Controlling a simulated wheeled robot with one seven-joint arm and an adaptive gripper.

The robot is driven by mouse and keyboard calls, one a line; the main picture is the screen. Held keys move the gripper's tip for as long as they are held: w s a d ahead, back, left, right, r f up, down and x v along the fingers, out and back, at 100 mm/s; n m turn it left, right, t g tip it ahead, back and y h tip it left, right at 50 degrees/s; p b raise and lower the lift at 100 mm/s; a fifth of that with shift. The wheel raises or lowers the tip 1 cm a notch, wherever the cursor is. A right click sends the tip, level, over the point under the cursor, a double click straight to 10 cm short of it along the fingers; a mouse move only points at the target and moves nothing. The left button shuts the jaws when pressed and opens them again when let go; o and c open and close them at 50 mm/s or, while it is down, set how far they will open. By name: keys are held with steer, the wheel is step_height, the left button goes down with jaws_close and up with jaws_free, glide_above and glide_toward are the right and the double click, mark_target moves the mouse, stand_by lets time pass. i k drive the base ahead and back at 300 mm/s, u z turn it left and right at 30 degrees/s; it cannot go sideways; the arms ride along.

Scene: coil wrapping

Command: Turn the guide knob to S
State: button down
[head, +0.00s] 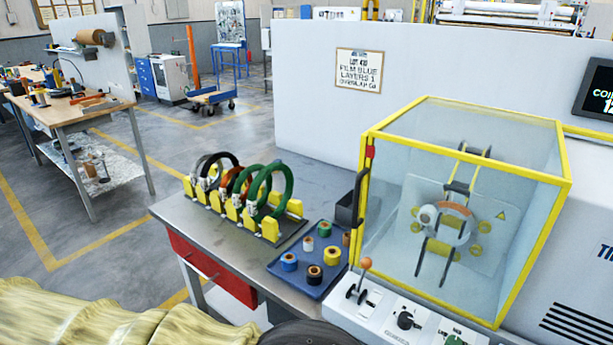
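A black knob (405,320) sits on the light grey control panel (375,322) at the bottom, right of centre, below the yellow-framed guard box. A label lies below it, too small to read, so I cannot tell whether this is the guide knob or which letter it points to. A green control (455,341) is partly cut off by the bottom edge to its right. My arm shows at the lower left in a yellowish sleeve, with a dark rounded part at the bottom centre. My gripper is not visible.
A lever with an orange ball (366,263) stands left of the knob. The clear guard box (560,215) is closed around the winding head. A blue tray (277,268) of tape rolls and a rack of coils (270,240) occupy the metal table (190,219).

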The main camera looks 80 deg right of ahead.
mark_target(405, 321)
steer(key=u, duration=0.15)
steer(key=i, duration=1.55)
steer(key=z, duration=4.7)
steer(key=i, duration=1)
steer(key=z, duration=1.05)
